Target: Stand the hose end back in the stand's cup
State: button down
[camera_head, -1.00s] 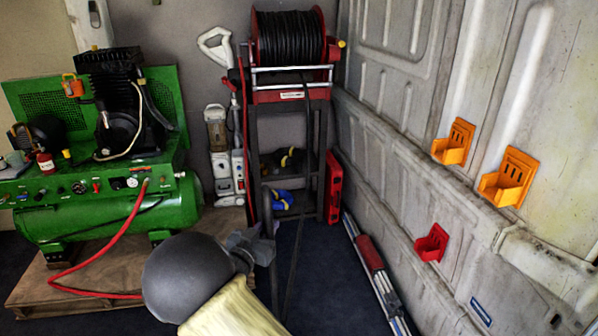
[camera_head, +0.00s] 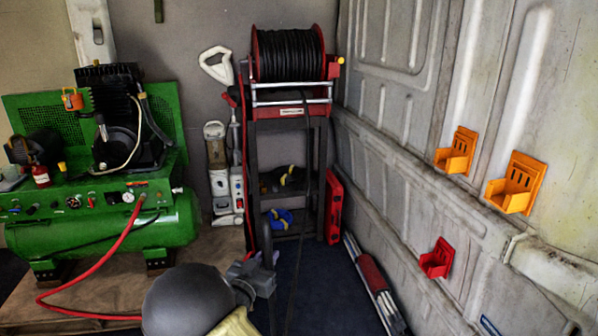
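The dark hose reel stand (camera_head: 318,165) stands at the back, against the corner. It carries a red-sided reel wound with black hose (camera_head: 288,55). A dark hose strand (camera_head: 304,180) hangs down the front of the stand towards the floor. Another dark upright line, bent at its top (camera_head: 267,200), runs down to my gripper; I cannot tell whether it is hose or part of the stand. My grey gripper (camera_head: 260,274) is low in the picture, in front of the stand's foot. Its fingertips are too dark and overlapped to tell whether they hold anything. I cannot make out the cup or the hose end.
A green compressor (camera_head: 110,235) with a red hose (camera_head: 90,262) stands on a wooden pallet (camera_head: 100,295) at left. Orange holders (camera_head: 517,183) and a red holder (camera_head: 437,260) project from the right wall. Long poles (camera_head: 376,285) lie along its base. Dark floor shows between.

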notch_tip(320, 180, down, 20)
jog(key=n+y+b, duration=0.1)
jog(key=b, duration=1.5)
jog(key=shift+w+f+t+y+b, duration=0.15)
jog(key=shift+f+t+y+b, duration=0.05)
jog(key=shift+t+y+b, duration=0.2)
